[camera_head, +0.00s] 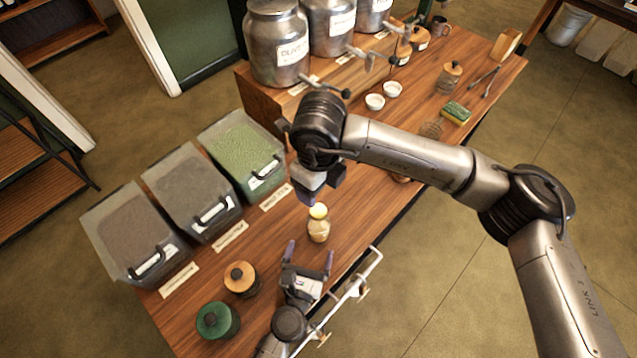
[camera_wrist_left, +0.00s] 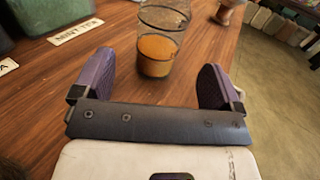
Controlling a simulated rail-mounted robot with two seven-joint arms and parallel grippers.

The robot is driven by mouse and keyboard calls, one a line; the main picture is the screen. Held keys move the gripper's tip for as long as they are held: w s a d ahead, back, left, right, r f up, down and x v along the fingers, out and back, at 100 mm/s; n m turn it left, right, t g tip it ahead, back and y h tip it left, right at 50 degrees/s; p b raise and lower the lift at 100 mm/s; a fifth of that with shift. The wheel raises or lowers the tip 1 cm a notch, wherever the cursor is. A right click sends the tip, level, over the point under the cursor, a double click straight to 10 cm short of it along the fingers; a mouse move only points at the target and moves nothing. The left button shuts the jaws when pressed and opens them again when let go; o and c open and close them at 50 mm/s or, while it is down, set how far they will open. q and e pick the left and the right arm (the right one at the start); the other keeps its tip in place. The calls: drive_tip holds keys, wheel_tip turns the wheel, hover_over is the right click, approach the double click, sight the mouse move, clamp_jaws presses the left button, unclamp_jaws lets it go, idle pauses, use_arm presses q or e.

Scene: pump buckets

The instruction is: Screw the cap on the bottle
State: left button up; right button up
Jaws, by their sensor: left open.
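The bottle (camera_head: 318,231), a small clear container with tan-orange contents, stands on the wooden table. It also shows in the left wrist view (camera_wrist_left: 158,55), ahead of and between my fingers. A pale yellow round piece, seemingly the cap (camera_head: 318,211), is at the bottle's top; whether it touches the bottle is unclear. My left gripper (camera_head: 309,257) is open and empty, its purple fingertips on the near side of the bottle. My right gripper (camera_head: 317,196) is just above the yellow piece, pointing down. Its fingers are mostly hidden, so its grip is unclear.
Three labelled bins (camera_head: 190,190) line the left side. A jar with a wooden lid (camera_head: 241,278) and one with a green lid (camera_head: 217,320) stand front left. Metal canisters (camera_head: 277,45) stand at the back. White cups (camera_head: 384,96) and a sponge (camera_head: 456,113) lie farther right.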

use_arm(q)
drive_tip(key=shift+b+v, duration=0.45)
drive_tip(key=shift+v, duration=2.3)
